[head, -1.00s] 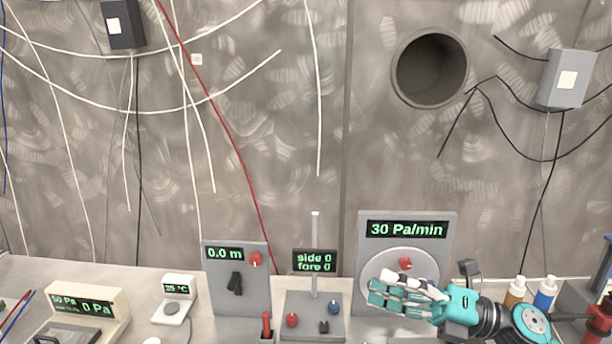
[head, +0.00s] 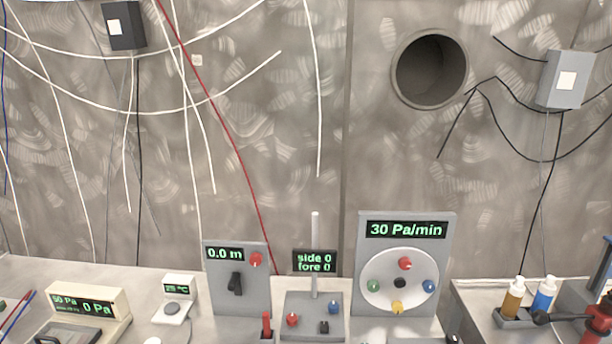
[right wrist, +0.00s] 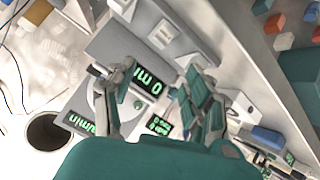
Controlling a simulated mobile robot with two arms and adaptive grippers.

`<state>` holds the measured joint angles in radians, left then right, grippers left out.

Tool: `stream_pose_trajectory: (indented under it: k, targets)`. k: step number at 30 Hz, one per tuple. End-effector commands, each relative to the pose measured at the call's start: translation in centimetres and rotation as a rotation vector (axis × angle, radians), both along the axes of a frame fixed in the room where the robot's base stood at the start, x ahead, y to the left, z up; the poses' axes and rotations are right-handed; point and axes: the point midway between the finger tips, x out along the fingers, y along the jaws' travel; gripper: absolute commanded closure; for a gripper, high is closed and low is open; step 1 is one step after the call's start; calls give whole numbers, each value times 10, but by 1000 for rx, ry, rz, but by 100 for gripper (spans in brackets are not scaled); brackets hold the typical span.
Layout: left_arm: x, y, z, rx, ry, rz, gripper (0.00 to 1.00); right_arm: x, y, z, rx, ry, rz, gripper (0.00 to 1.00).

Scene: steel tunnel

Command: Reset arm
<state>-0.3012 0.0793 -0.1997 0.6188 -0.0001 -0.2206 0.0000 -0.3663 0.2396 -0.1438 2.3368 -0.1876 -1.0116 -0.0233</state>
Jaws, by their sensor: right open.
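My right gripper (right wrist: 160,100) shows only in the right wrist view, with its teal and grey fingers spread apart and nothing between them. Beyond the fingers are the instrument panels, seen tilted. In the head view the grey "30 Pa/min" panel (head: 366,262) is fully clear, with a white dial plate (head: 377,301) carrying red, green, blue and yellow knobs around a black centre. My left gripper is in neither view.
The bench holds the "0.0 m" lever panel (head: 222,290), the "side 0 fore 0" joystick stand (head: 291,301), a small temperature display (head: 180,286) and a pressure gauge box (head: 118,304). Brown (head: 513,299) and blue (head: 544,296) bottles stand at right. Cables hang on the wall.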

Motion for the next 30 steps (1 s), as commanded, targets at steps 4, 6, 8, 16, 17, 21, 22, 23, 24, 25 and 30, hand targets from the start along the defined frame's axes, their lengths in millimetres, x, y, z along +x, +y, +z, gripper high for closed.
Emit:
stream_pose_trajectory:
  k: [4,6,8,16,17,21,22,23,24,25,30]
  targets:
    - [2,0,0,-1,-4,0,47,-57,7,-38,88,242,-60,47]
    - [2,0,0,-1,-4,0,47,-80,12,-49,118,334,-77,47]
    - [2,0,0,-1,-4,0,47,-99,15,-57,141,407,-90,47]
    - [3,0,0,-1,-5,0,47,-171,31,-80,216,677,-127,47]
    - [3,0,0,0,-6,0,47,-166,31,-90,213,677,-127,47]
    - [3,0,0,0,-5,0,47,-157,32,-126,209,688,-126,47]
    - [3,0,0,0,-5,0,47,-156,32,-135,209,693,-126,47]
    - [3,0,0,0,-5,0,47,-155,33,-144,208,696,-126,47]
    - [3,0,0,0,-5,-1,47,-154,33,-156,207,701,-126,47]
    - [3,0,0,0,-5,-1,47,-153,33,-165,207,704,-126,47]
    - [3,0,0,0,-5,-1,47,-155,34,-230,201,732,-125,47]
